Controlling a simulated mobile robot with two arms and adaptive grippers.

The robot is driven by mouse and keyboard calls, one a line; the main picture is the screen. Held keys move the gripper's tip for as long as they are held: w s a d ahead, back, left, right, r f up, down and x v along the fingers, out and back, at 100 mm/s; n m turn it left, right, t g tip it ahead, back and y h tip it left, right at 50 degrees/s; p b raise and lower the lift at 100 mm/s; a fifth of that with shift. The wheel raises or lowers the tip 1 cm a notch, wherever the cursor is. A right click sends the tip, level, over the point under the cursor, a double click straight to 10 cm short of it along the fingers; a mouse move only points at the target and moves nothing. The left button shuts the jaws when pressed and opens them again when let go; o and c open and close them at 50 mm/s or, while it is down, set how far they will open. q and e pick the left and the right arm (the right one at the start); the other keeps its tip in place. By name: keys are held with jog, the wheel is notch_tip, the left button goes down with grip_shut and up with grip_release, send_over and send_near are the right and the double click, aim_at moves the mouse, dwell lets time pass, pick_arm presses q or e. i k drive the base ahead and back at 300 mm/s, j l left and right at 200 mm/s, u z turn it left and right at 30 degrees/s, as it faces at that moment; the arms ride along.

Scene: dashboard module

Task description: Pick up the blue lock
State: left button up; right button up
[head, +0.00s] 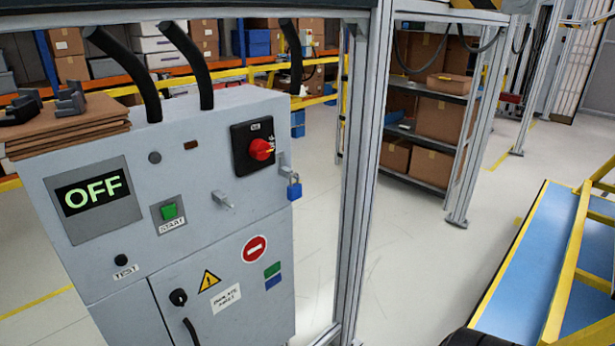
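A small blue lock (294,187) hangs at the right edge of the grey control cabinet (235,190). It hangs from a grey hasp below and to the right of the red rotary switch (261,149) on its black plate. The cabinet's display (92,194) reads OFF. Neither of my grippers can be made out in the head view.
A metal frame post (363,180) stands just right of the cabinet. Cardboard sheets with dark parts lie on the cabinet's left top (70,125). A shelf with boxes (433,110) stands behind. A blue platform with yellow rails (530,260) is at right. Open floor lies between.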

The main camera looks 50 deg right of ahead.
aim_at(294, 191)
jog(key=l+z, duration=0.5)
jog(key=z, duration=0.25)
jog(key=l+z, duration=0.35)
jog(key=j, duration=0.1)
